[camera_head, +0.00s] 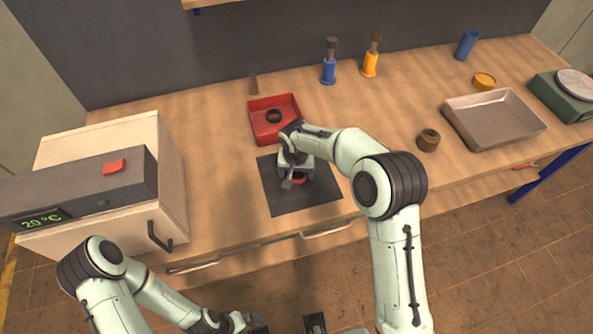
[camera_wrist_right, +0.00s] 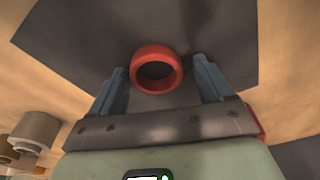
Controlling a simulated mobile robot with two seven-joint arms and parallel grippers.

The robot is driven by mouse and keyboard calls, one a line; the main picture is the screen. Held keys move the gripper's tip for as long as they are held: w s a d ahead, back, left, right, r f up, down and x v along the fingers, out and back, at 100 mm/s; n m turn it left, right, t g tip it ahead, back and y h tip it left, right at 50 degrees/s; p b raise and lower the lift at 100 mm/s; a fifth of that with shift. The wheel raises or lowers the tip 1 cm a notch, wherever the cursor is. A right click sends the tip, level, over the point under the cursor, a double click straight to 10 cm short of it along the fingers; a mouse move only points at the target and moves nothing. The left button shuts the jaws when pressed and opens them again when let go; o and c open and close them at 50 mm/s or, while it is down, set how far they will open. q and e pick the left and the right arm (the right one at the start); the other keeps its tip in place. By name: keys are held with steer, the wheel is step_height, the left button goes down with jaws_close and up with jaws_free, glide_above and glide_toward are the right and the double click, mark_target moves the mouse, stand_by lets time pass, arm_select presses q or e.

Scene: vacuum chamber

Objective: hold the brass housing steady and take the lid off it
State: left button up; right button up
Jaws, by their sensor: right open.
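My right gripper (camera_head: 290,183) is over the dark mat (camera_head: 325,196) in the middle of the bench, pointing down. In the right wrist view its two blue-grey fingers (camera_wrist_right: 168,82) are apart. A red ring-shaped part (camera_wrist_right: 157,70) with a dark hollow shows between and beyond the fingertips, and no contact is visible. In the head view the gripper mostly hides this red part (camera_head: 299,179). A brown, brass-like round part (camera_head: 428,141) stands to the right on the bench; I cannot tell whether it is the housing. My left gripper (camera_head: 250,323) is low at the bottom edge, partly cut off.
A red tray (camera_head: 259,131) holding a dark ring (camera_head: 274,115) lies behind the mat. A metal tray (camera_head: 462,123), a yellow round part (camera_head: 484,81) and a green scale-like device (camera_head: 551,91) are right. A box with a 20 °C display (camera_head: 80,187) stands left.

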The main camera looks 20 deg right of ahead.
step_height(320, 180, up, 12)
steer(key=s, duration=0.1)
steer(key=shift+s+p, duration=0.35)
steer(key=shift+s, duration=0.05)
steer(key=shift+a, duration=0.1)
